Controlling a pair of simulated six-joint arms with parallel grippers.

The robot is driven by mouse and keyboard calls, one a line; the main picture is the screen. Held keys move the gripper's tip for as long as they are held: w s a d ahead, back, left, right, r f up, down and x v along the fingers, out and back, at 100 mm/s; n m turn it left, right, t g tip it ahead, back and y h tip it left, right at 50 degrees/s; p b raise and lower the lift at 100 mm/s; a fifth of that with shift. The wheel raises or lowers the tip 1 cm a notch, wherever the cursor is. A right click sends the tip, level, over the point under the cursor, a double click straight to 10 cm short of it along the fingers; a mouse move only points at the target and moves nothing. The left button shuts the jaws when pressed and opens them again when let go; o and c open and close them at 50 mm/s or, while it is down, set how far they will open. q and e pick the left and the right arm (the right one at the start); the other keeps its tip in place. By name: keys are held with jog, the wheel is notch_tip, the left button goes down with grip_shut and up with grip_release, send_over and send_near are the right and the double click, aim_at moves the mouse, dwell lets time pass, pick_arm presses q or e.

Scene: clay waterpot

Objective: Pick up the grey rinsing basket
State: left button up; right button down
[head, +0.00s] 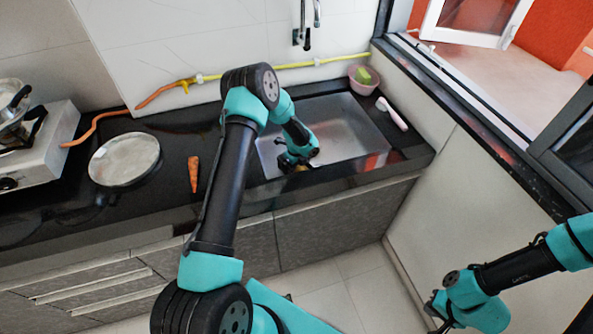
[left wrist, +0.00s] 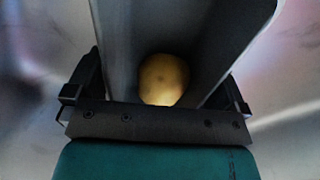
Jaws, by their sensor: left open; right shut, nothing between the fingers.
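My left gripper (head: 294,164) reaches down into the metal sink (head: 345,126). In the left wrist view its fingers (left wrist: 183,28) are spread wide. A round yellow-brown thing, like a potato (left wrist: 163,80), shows between the fingers. A small yellowish patch also shows by the gripper in the head view. I cannot make out a grey rinsing basket for certain. The grey surface between the fingers could be the basket or the sink, and my left arm hides part of the sink. My right gripper (head: 438,316) is shut and empty at the lower right, away from the counter.
A frying pan (head: 125,158) and a carrot (head: 194,174) lie left of the sink. A stove (head: 40,135) stands further left. A pink bowl (head: 362,86) with a green sponge (head: 363,75) and a brush (head: 392,114) are at the right. A faucet (head: 303,30) hangs behind the sink.

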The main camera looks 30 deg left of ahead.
pick_arm(q)
notch_tip(320, 180, down, 2)
jog(key=shift+f, duration=0.1)
dwell(0.4)
jog(key=c, duration=0.8)
notch_tip(320, 180, up, 10)
jog(key=shift+r, duration=0.1)
dwell(0.7)
